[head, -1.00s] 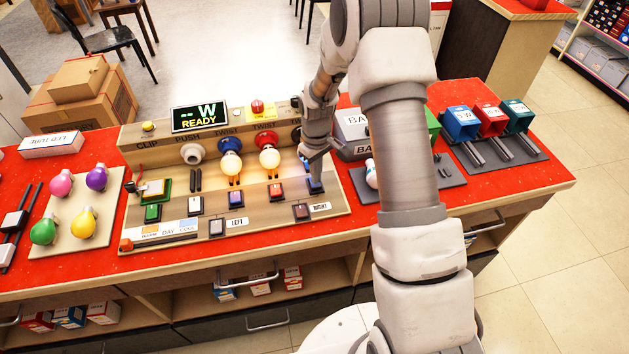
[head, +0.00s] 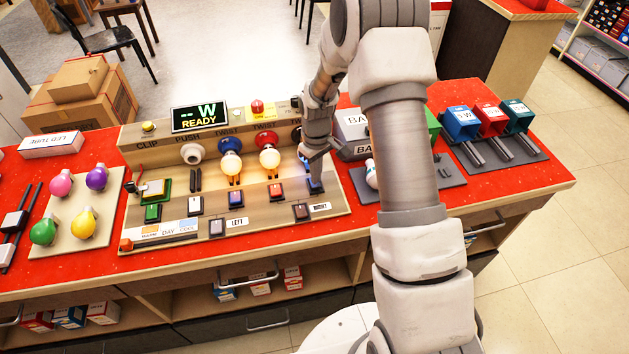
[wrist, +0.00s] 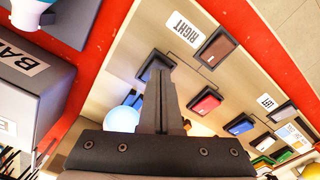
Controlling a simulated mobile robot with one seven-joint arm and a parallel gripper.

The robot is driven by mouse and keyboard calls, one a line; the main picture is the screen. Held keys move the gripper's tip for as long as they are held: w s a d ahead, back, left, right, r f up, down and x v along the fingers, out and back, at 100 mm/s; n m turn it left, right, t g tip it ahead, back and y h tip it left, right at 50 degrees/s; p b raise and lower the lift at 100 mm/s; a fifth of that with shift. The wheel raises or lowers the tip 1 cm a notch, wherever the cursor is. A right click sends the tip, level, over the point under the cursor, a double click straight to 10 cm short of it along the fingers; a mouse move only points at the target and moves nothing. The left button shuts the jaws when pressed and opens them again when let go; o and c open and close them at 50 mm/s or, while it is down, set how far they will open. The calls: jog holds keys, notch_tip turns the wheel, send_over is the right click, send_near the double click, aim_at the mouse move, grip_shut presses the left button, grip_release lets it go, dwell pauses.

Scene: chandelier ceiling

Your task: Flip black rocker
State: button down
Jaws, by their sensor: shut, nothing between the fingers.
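The wooden test board (head: 262,218) carries several coloured rockers. My gripper (head: 313,177) is shut and empty, pointing down at the rocker at the board's right end (head: 315,187). That rocker looks dark with a bluish tint, and the fingers partly hide it. In the wrist view my fingertips (wrist: 158,74) overlap this rocker (wrist: 152,62); I cannot tell whether they touch it.
A red rocker (head: 275,192) and a blue one (head: 236,199) lie to the left. Two lit bulbs stand behind, one (head: 269,160) under a red socket. A display (head: 199,117) reads "-- W READY". A grey box (head: 353,125) stands right of my gripper.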

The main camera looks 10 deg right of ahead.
jog(key=shift+f+b, duration=0.8)
jog(key=shift+f, duration=0.15)
dwell(0.5)
jog(key=shift+r+p, duration=2.05)
jog(key=shift+r, duration=1.45)
